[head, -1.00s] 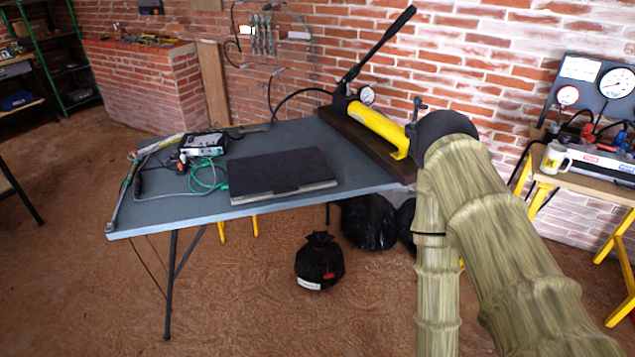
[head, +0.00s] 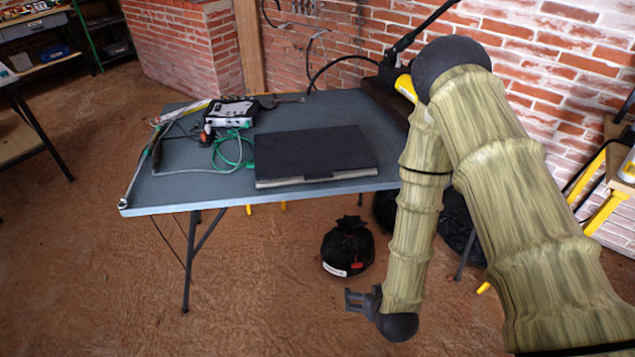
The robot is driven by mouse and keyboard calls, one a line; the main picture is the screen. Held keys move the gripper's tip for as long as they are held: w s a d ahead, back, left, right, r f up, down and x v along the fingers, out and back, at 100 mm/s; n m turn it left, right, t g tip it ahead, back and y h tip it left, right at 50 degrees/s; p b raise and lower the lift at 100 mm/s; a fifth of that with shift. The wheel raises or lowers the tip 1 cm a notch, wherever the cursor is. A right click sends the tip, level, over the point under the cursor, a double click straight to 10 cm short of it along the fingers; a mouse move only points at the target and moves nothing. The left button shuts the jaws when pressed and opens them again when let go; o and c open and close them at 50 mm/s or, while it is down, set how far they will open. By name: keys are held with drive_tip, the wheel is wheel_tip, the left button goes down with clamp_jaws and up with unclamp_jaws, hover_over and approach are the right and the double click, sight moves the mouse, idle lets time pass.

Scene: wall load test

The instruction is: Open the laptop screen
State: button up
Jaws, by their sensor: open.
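The laptop (head: 313,152) lies closed on the grey-blue table (head: 181,188), near its front right part. Its dark lid is flat, and a lighter edge shows along the front. My gripper (head: 348,300) is at the lower middle of the head view, open and empty. It is small in the picture, in front of the table and lower in the view than the laptop, clear of it.
A measuring box (head: 231,113) with green and grey cables (head: 227,150) and a long wrench-like tool (head: 140,178) lie left of the laptop. A black bag (head: 347,247) sits on the floor below the table. A yellow pump (head: 405,87) is partly hidden by my arm. Brown floor lies open at front left.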

drive_tip(key=w+a+r+t+y+b, duration=0.1)
drive_tip(key=w+a+r+t, duration=0.5)
drive_tip(key=w, duration=0.5)
drive_tip(key=n+t+y+b, duration=0.1)
drive_tip(key=t+b, duration=0.1)
drive_tip(key=t, duration=0.2)
approach(319, 177)
drive_tip(key=w, duration=0.3)
drive_tip(key=w+a+p, duration=0.1)
drive_tip(key=w, duration=0.5)
drive_tip(key=shift+w+a+p, duration=0.1)
drive_tip(key=shift+a+p, duration=0.15)
drive_tip(key=shift+p, duration=0.1)
